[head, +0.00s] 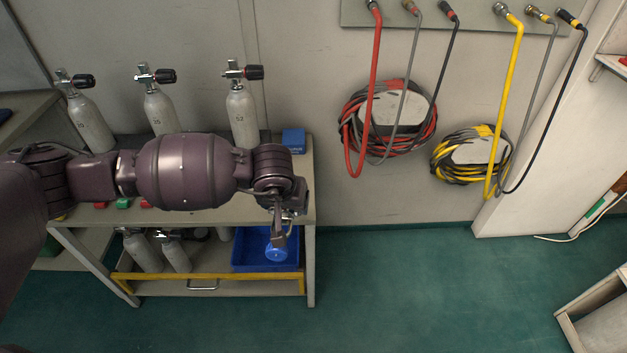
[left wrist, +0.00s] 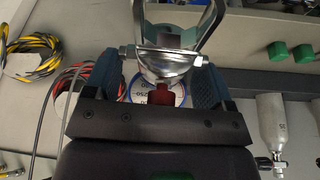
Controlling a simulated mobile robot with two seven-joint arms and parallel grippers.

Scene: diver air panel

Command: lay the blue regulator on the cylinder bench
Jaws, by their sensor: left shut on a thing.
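The blue regulator (head: 276,252) hangs from my left gripper (head: 283,228), which is shut on it. Its round blue face points up in the head view. In the left wrist view its metal yoke (left wrist: 168,62) and a red knob show between the teal fingers. The cylinder bench (head: 308,180) is the grey table with upright cylinders on top. The gripper appears at the bench's front right edge; its exact height against the top is unclear. My arm hides much of the bench top. My right gripper is in neither view.
Grey cylinders (head: 241,118) stand along the bench's back, with a small blue box (head: 294,138) at the right. A blue crate (head: 240,262) and more cylinders are on the lower shelf. Coiled red hoses (head: 350,137) and yellow hoses (head: 447,160) hang on the wall. The right end of the top looks clear.

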